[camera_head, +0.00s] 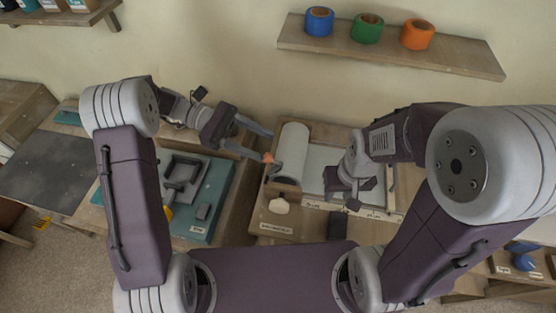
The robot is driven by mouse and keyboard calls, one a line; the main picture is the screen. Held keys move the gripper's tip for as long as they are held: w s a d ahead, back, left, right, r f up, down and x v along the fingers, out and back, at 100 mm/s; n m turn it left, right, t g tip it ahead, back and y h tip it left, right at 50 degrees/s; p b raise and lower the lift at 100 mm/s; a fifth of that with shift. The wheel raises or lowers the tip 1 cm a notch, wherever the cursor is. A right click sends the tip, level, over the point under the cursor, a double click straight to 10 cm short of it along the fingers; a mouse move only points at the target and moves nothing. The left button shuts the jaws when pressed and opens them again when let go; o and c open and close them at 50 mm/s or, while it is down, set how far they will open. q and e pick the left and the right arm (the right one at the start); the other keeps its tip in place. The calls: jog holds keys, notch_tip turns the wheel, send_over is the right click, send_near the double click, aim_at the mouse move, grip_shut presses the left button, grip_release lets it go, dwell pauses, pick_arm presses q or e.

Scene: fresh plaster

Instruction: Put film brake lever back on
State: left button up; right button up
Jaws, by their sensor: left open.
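A white film roll (292,150) lies in a wooden holder on the bench. A small orange-red piece (268,157) shows at the lower fingertip of my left gripper (266,144), beside the roll's left side. I cannot tell whether it is the brake lever's end, or whether the finger touches it. The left gripper is open, with its two fingers spread apart. A cream rounded piece (279,206) sits on the wood in front of the roll. My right gripper (352,205) hangs over the pale panel right of the roll; its fingers are mostly hidden.
A teal tray (225,210) with grey parts lies left of the holder. A dark mat (45,168) is at far left. A wall shelf (385,55) carries blue, green and orange tape rolls. A labelled strip (330,208) edges the pale panel.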

aim_at(271, 159)
pick_arm(q)
jog(key=w+a+f+n+t+h, duration=0.1)
jog(key=w+f+n+h, duration=0.1)
jog(key=f, duration=0.3)
jog(key=w+a+f+n+t+h, duration=0.1)
jog(key=a+f+n, duration=0.1)
jog(key=f, duration=0.3)
jog(key=p+x, duration=0.1)
jog(key=x, duration=0.4)
jog(key=p+x, duration=0.1)
jog(key=x, duration=0.1)
jog(key=shift+d+r+p, duration=0.35)
jog(key=shift+s+d+f, duration=0.1)
jog(key=shift+d, duration=0.2)
grip_shut()
